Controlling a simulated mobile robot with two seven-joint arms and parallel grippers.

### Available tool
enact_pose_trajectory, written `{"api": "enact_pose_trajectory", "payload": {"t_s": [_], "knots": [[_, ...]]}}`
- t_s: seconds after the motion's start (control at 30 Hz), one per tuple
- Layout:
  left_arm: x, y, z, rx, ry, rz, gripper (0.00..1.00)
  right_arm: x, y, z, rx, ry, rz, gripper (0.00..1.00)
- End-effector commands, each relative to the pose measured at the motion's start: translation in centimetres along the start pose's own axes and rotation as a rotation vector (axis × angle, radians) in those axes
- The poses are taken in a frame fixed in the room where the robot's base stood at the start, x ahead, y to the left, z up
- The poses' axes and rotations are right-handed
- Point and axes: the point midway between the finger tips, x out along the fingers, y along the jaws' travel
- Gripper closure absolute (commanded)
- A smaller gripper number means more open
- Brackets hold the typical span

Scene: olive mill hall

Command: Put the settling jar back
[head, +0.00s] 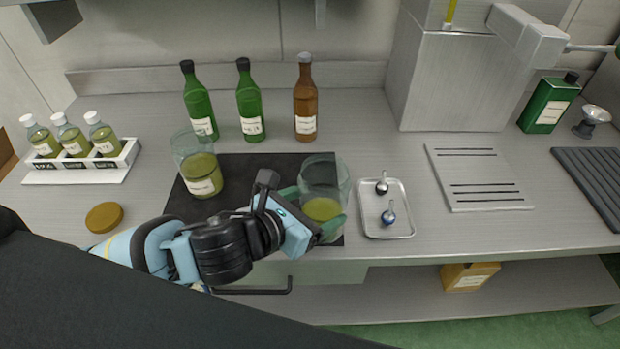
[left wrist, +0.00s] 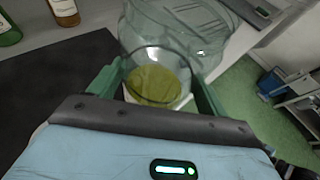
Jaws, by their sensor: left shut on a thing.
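A clear glass settling jar (head: 324,178) with green-yellow oil in its bottom is at the right end of the dark mat (head: 240,170). My left gripper (head: 318,212) is shut on this jar, with green fingers on either side of it. In the left wrist view the jar (left wrist: 157,83) sits between the fingers of the left gripper (left wrist: 155,90). I cannot tell whether its base touches the mat. A second labelled jar of oil (head: 201,172) stands on the left part of the mat. My right gripper is in neither view.
Two green bottles (head: 249,105) and a brown bottle (head: 305,100) stand behind the mat. A small metal tray (head: 399,230) with two tools is close right of the held jar. A vial rack (head: 75,177) and round lid (head: 104,217) are at left.

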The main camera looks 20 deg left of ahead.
Motion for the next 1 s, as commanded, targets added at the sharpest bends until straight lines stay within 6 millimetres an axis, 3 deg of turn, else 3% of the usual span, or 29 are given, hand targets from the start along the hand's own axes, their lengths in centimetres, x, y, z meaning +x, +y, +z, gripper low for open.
{"api": "enact_pose_trajectory", "payload": {"t_s": [0.27,0.8,1.0], "knots": [[0.6,1.1,0.3,0.002,-0.004,0.004,0.78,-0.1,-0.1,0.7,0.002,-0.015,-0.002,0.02],[6.3,10.8,1.6,0.001,-0.005,0.004,0.78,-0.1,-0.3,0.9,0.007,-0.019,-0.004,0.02],[7.5,12.8,1.9,0.002,-0.006,0.001,0.78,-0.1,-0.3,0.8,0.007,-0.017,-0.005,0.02]]}}
